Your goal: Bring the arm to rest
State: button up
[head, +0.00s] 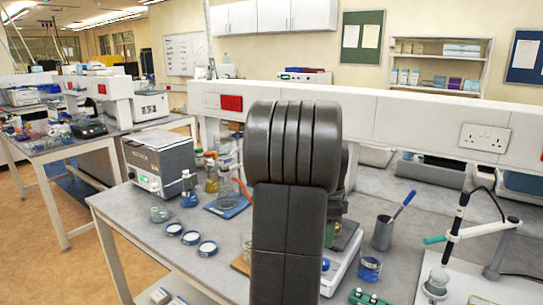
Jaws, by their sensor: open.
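My dark grey arm (292,170) stands upright in the middle of the head view, in front of the lab bench (140,215). Its thick rounded joint is at the top and a flat link runs down to the bottom edge. My gripper is not visible; the arm hides what lies behind it. Some darker arm parts show just to the right of the link.
On the bench left of the arm are a grey instrument box (160,163), flasks with blue (189,192) and yellow liquid, and several round dishes (191,237). To the right are a metal cup (383,233), a blue beaker (369,267) and a probe stand (500,245).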

jog(key=f, duration=0.8)
jog(key=shift+s+f, duration=0.3)
jog(key=shift+f, duration=0.05)
jog(key=shift+w+f+n, duration=0.1)
jog(key=shift+f+n, duration=0.1)
jog(key=shift+n, duration=0.1)
jog(key=n, duration=0.4)
jog(key=shift+n, duration=0.4)
jog(key=n, duration=0.5)
jog(key=shift+a, duration=0.1)
jog(key=n, duration=0.6)
jog(key=shift+n, duration=0.3)
jog(key=shift+n+t+b, duration=0.3)
jog(key=shift+n+b, duration=0.1)
jog(key=shift+n, duration=1.9)
jog(key=shift+s, duration=0.25)
